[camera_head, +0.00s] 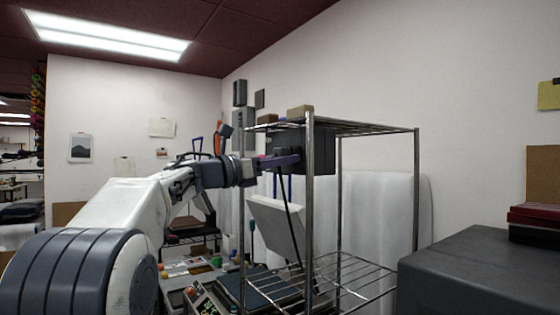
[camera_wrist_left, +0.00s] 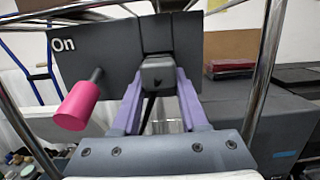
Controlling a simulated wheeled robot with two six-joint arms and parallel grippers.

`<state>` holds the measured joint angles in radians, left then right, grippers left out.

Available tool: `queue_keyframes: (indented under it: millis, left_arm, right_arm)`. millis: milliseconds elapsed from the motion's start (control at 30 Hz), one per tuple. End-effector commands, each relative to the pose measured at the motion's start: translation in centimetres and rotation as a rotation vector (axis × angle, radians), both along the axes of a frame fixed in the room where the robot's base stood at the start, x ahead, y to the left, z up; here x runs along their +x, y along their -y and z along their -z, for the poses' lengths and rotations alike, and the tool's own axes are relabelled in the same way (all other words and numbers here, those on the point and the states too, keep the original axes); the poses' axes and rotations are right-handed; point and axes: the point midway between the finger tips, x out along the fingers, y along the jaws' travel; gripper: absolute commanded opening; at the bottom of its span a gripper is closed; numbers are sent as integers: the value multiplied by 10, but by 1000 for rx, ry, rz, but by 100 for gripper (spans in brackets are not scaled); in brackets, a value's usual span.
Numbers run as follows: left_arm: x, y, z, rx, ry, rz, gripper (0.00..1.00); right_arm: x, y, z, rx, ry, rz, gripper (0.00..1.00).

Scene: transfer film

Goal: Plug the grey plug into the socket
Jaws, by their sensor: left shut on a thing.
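My left gripper (camera_head: 297,160) reaches from the left to a dark grey box (camera_head: 322,150) under the rack's top shelf. In the left wrist view its purple fingers (camera_wrist_left: 160,90) are shut on the grey plug (camera_wrist_left: 159,72), a small dark block. The plug is right in front of the box's face (camera_wrist_left: 115,50), over a vertical seam. Any socket opening is hidden behind the plug, and I cannot tell whether the plug is in it. The box face has the word "On" and a pink-knobbed lever (camera_wrist_left: 77,105). A black cable (camera_head: 290,215) hangs below the gripper. My right gripper is not in view.
A chrome wire rack (camera_head: 417,210) surrounds the box, with posts close to my left arm. A dark grey cabinet (camera_head: 480,270) stands at the right, bearing a red box (camera_head: 535,214). A cluttered bench lies below.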

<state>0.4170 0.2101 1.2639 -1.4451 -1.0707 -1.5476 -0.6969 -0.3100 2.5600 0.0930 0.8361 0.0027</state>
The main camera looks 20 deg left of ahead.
Motion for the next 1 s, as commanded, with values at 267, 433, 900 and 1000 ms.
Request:
queue_keyframes:
  millis: [267,433,900,1000]
  left_arm:
    - [6,5,0,-1,-1,0,0]
    - [7,5,0,0,0,0,78]
    - [-3,-4,5,1,2,-3,78]
    - [-18,-15,10,1,2,-5,78]
  right_arm:
    - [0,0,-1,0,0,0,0]
    - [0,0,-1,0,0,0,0]
    - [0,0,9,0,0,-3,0]
    - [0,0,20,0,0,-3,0]
